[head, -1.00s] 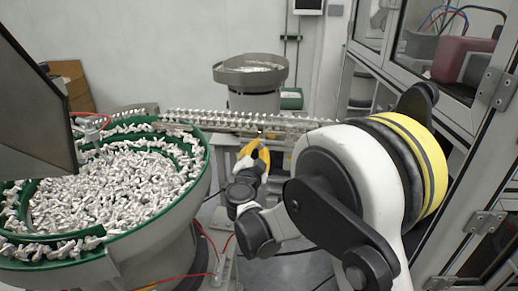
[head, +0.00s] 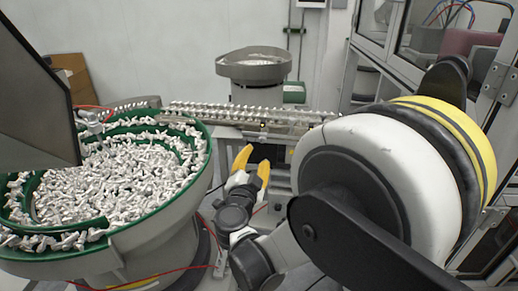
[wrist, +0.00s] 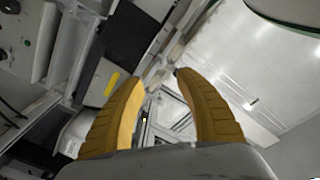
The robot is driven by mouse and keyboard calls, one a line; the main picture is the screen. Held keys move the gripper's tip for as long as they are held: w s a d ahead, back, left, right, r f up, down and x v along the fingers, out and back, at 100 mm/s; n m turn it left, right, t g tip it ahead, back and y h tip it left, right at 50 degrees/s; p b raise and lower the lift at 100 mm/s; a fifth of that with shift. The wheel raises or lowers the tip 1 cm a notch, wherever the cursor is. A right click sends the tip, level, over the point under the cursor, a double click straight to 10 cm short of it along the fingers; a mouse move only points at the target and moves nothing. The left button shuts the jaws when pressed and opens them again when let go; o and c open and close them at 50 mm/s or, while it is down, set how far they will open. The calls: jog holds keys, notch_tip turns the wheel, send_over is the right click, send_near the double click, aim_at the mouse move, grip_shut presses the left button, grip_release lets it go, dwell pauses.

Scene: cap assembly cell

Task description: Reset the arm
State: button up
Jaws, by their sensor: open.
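My gripper (head: 253,165) has yellow fingers and sits near the middle of the head view, in front of the linear feed track (head: 240,114) and to the right of the green-lined bowl feeder (head: 165,235). In the wrist view the two yellow fingers of my gripper (wrist: 160,92) stand apart with a clear gap and nothing between them. My arm reaches in from the right of the head view.
The bowl is full of loose white caps (head: 110,178), and more caps line the track. A grey round hopper (head: 253,68) stands behind the track. A framed glass cabinet (head: 385,45) is at the right. A dark panel edge hangs at upper left.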

jog(key=shift+s+a, duration=0.15)
jog(key=shift+s, duration=1.1)
jog(key=s+d+r+n+y, duration=0.2)
jog(key=r+n+y, duration=0.25)
jog(key=r, duration=0.25)
jog(key=s+d+r+n+y, duration=0.1)
jog(key=s+r+n+y, duration=0.1)
jog(key=r+n+y, duration=0.4)
jog(key=s+d+f+g+h, duration=0.4)
jog(key=s+d+f, duration=0.3)
jog(key=s+d, duration=0.3)
jog(key=s+d+f+g+h, duration=0.4)
jog(key=s+d+f+g, duration=0.2)
jog(key=s+d+f, duration=0.2)
jog(key=s+d, duration=0.2)
jog(key=s, duration=0.2)
jog(key=shift+d+f+g, duration=0.25)
jog(key=shift+f+g, duration=0.05)
jog(key=shift+g, duration=0.1)
